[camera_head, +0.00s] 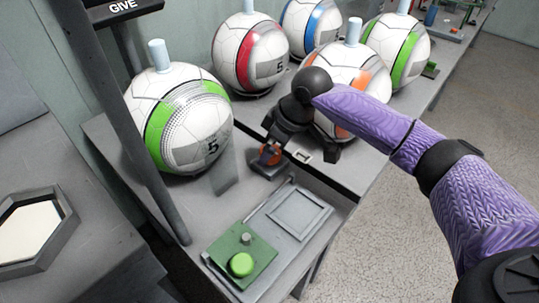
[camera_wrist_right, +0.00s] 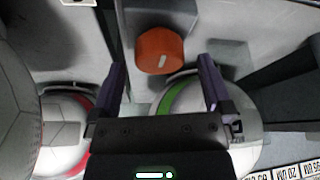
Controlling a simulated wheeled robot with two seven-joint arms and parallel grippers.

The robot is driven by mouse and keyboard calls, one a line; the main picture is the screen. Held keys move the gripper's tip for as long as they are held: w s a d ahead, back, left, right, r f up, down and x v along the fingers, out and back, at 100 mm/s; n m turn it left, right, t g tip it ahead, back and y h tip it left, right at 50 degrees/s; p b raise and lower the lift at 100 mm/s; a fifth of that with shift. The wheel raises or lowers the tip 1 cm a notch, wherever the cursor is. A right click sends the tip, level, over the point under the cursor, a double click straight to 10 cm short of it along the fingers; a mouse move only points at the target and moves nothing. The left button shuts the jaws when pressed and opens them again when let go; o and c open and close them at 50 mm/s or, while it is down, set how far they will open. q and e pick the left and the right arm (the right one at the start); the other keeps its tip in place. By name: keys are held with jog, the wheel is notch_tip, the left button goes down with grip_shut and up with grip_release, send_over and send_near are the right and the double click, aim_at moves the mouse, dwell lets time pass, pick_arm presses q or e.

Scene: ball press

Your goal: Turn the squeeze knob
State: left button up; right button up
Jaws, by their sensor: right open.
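The squeeze knob is an orange round knob (camera_head: 270,154) on a small grey base on the bench; in the head view it is partly hidden by my right gripper (camera_head: 298,145). In the right wrist view the knob (camera_wrist_right: 160,50) shows a short white mark on its face. It lies beyond the fingertips of the right gripper (camera_wrist_right: 161,82), roughly centred between them. The fingers are apart with nothing between them, and do not appear to touch the knob. My left gripper is not in view.
A ball with green bands (camera_head: 178,120) stands left of the knob, and several more balls stand behind. A green plate with a green button (camera_head: 241,264) lies on the near bench. A dark post (camera_head: 125,130) rises at left. Open floor (camera_head: 400,240) lies right.

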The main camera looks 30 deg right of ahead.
jog(key=shift+w+a+f, duration=0.15)
jog(key=shift+w+f, duration=0.05)
jog(key=shift+f, duration=0.35)
jog(key=shift+r, duration=0.1)
